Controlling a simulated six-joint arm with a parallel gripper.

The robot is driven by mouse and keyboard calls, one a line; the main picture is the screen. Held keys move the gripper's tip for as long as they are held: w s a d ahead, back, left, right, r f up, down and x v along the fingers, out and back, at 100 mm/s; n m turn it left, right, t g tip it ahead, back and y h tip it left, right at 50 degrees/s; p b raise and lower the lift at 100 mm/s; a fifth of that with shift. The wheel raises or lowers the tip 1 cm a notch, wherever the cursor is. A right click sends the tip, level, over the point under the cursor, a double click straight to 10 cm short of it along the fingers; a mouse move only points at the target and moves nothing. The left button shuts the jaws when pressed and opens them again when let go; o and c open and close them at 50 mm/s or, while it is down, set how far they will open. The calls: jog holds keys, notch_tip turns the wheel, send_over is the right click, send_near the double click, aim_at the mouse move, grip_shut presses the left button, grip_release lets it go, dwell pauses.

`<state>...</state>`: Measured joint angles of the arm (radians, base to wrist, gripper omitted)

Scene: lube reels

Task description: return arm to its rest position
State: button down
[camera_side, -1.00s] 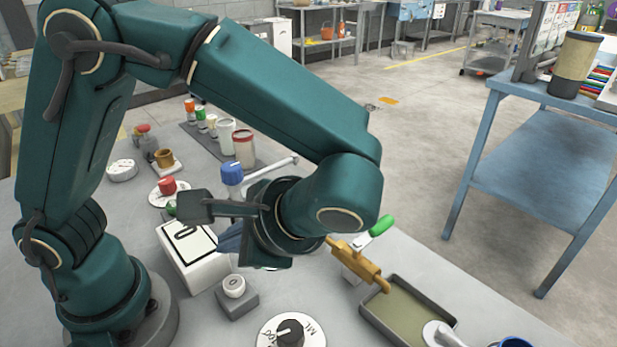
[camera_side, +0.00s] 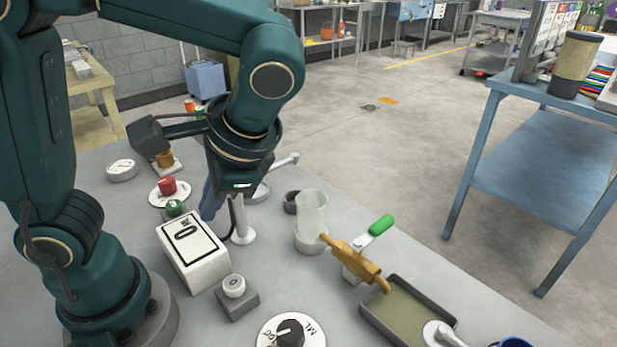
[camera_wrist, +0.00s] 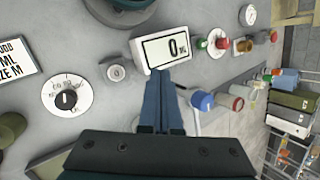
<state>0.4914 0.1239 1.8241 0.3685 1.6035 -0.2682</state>
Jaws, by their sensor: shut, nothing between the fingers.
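My gripper (camera_side: 209,206) hangs over the bench in the side view, pointing down, with its blue fingers beside the white readout box (camera_side: 196,249). In the wrist view my gripper (camera_wrist: 161,76) shows its two blue fingers together, with nothing between them. The readout box shows "0" there too (camera_wrist: 140,52). My arm is bent, with the elbow at the top of the side view. Part of the bench behind my wrist is hidden.
A clear cylinder (camera_side: 312,217) stands by a brass spout with a green lever (camera_side: 380,225), above a tray (camera_side: 366,312). A dial (camera_side: 308,332), a button box (camera_side: 237,304) and a red knob (camera_side: 167,185) sit nearby. A blue-topped post (camera_wrist: 203,101) shows in the wrist view.

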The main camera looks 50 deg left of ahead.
jog(key=n+t+h, duration=0.1)
jog(key=t+h, duration=0.1)
jog(key=n+t+h, duration=0.1)
jog(key=t+h, duration=0.1)
jog(key=t, duration=0.1)
jog(key=n+t+h, duration=0.1)
jog(key=t, duration=0.1)
jog(key=shift+w+d+r+t+h, duration=0.15)
jog(key=shift+r+t+h, duration=0.15)
jog(key=shift+h, duration=0.1)
dwell(1.1)
